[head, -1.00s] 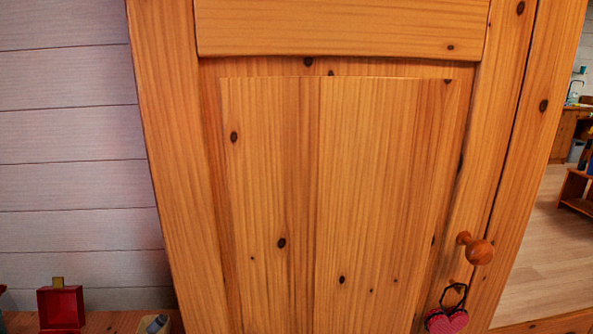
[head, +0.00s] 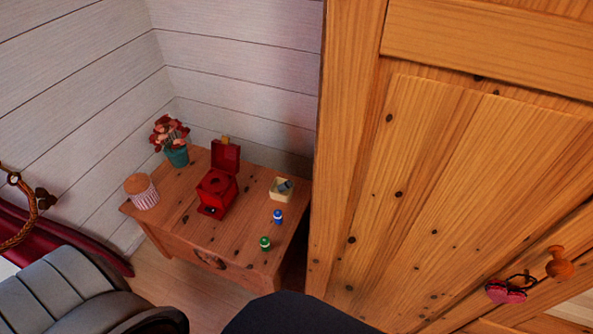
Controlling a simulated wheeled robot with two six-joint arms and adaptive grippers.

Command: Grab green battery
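A small green object (head: 265,243) with a pale top, which looks like the green battery, is on the wooden side table (head: 168,225) near its front right edge. A similar blue object (head: 277,216) is on the table just behind it and slightly to the right. No gripper can be made out in the head view, so I cannot see whether either is open or shut.
A red box with a raised lid (head: 217,190), a cream tray (head: 281,195) holding a grey item, a plant in a teal pot (head: 176,155) and a striped jar (head: 141,191) share the table. A tall wooden wardrobe (head: 440,180) stands close at the right.

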